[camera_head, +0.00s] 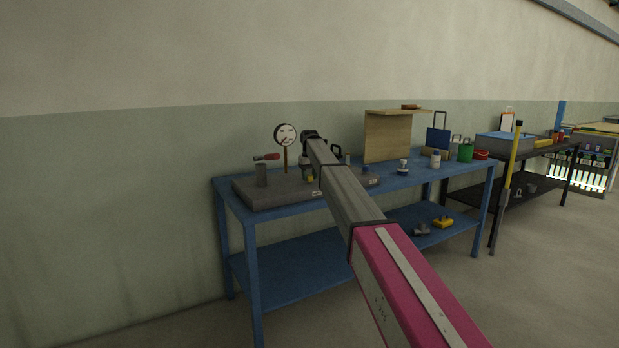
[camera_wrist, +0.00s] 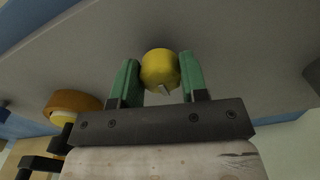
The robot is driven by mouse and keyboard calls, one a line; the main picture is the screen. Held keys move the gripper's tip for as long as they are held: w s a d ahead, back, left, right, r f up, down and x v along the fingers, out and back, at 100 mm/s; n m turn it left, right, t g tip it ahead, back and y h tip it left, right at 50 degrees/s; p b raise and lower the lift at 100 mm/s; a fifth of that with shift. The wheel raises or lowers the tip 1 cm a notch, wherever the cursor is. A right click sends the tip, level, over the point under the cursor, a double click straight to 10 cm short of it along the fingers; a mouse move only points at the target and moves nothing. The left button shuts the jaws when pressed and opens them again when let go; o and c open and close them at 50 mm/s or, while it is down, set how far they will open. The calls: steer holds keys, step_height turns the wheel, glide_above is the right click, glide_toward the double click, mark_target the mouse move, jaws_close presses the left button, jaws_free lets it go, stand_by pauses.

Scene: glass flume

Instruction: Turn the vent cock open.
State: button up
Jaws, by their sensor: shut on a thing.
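A yellow knob (camera_wrist: 160,66), which looks like the vent cock's handle, sits between the green fingers of my gripper (camera_wrist: 159,62) in the wrist view. Both fingers are closed against its sides. A small pale pointed piece shows at its lower edge. In the head view the yellow knob (camera_head: 309,178) shows low down at the end of my arm, above the grey base block (camera_head: 270,192) on the blue table. My arm partly covers this spot. How far the cock is turned cannot be read.
A wooden stand (camera_head: 388,138), a white-topped item (camera_head: 403,167) and a bottle (camera_head: 435,159) are to the right. An orange ring (camera_wrist: 72,102) shows in the wrist view.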

mark_target(310, 175)
steer(key=o, duration=0.9)
step_height(310, 175, up, 11)
steer(key=shift+f, duration=0.1)
